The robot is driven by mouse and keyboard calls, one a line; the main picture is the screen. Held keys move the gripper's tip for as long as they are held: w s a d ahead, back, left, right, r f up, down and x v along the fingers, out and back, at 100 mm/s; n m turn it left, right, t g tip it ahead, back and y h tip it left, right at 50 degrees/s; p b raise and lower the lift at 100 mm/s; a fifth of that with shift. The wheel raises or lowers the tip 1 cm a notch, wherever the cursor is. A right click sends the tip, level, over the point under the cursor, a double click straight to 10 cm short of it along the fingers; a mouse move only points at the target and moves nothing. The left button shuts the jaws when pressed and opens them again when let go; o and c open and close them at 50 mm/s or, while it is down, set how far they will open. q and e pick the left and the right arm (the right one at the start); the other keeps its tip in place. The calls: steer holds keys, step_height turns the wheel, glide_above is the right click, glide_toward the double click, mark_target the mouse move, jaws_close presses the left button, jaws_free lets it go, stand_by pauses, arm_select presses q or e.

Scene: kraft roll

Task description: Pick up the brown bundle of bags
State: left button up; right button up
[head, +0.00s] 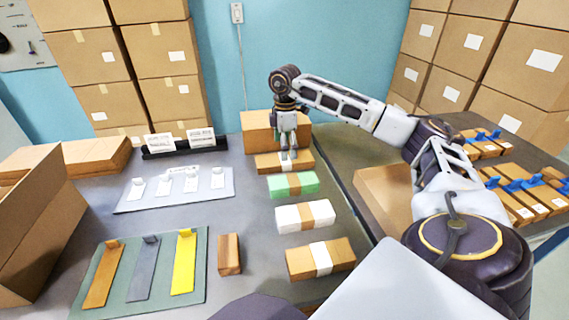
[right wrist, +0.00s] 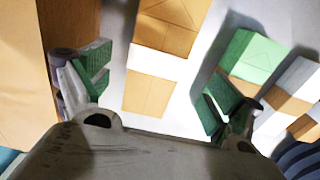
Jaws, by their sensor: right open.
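Two brown bundles with white bands lie in the row of bundles on the table in the head view. The far brown bundle (head: 266,164) lies at the back of the row, in front of a carton. The near brown bundle (head: 336,252) lies at the front. My right gripper (head: 288,154) points down at the far bundle and hides part of it. In the right wrist view, that bundle (right wrist: 170,35) with its white band shows between the two open, green-padded fingers, with gaps at both sides. My left gripper is out of view.
A green bundle (head: 292,185) and a white bundle (head: 304,216) lie between the brown ones. A carton (head: 258,128) stands close behind the far bundle. A small brown block (head: 229,254) and a green mat (head: 206,285) with coloured strips lie left.

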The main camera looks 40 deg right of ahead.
stand_by(0.3)
steer(key=shift+w+f, duration=0.1)
steer(key=shift+f, duration=0.55)
step_height(320, 180, down, 3)
steer(key=shift+w+r+b, duration=0.1)
steer(key=shift+b, duration=0.6)
steer(key=shift+f, duration=0.35)
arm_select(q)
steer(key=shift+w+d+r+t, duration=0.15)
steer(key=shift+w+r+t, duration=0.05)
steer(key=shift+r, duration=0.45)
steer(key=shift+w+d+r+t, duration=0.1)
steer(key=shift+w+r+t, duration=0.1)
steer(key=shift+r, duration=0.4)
arm_select(e)
steer(key=shift+f, duration=0.2)
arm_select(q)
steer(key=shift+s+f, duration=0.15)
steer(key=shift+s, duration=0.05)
arm_select(e)
steer(key=c, duration=1.2)
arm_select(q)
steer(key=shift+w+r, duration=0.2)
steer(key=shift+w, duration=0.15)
arm_select(e)
steer(key=shift+r, duration=0.1)
steer(key=shift+c, duration=0.2)
